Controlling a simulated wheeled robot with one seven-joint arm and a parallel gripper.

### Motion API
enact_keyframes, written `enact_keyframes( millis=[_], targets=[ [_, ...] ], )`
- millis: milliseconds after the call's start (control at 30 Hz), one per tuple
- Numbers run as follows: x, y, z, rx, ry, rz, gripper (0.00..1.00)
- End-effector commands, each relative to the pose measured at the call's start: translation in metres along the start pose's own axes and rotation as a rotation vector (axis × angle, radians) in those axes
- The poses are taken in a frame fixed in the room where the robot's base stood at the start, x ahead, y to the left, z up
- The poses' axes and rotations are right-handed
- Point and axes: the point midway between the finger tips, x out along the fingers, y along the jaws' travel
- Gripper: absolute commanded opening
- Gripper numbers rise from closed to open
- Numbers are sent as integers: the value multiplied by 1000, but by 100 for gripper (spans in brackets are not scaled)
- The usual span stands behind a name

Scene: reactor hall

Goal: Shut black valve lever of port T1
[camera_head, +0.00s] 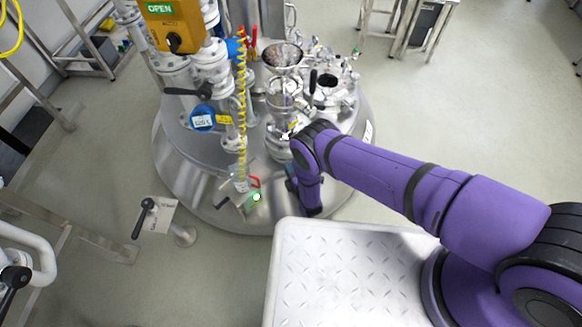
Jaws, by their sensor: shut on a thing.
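My purple arm reaches in from the right and bends down at the front rim of the steel vessel (200,150). My gripper's jaws do not show; they are hidden behind the wrist or too small to make out. Several black levers show: one on the upper left pipework (187,90), one upright on the vessel's right side (313,80), and one on a separate floor post (143,218). A small fitting with a red handle (254,182) and a bright green-white spot sits left of my wrist. No T1 label is readable, so I cannot tell which lever is T1's.
A yellow box marked OPEN (174,24) and a coiled yellow hose (242,110) stand over the vessel's left side. A white tread-plate platform (345,275) lies below my arm. Metal frames stand at left and top right.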

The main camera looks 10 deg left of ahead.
Motion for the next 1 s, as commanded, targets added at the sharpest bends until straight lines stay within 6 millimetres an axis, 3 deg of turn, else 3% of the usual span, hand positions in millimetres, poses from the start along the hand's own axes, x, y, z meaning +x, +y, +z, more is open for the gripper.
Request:
enact_keyframes(
  millis=[667, 700, 767, 800, 1000],
  targets=[
    [-2, -8, 2, -58, -2, 18, 0],
    [-2, -8, 2, -58, -2, 17, 32],
    [-2, -8, 2, -57, -2, 17, 46],
    [-1, -8, 2, -57, -2, 18, 51],
    [-1, -7, 1, -55, -1, 20, 51]
  ],
)
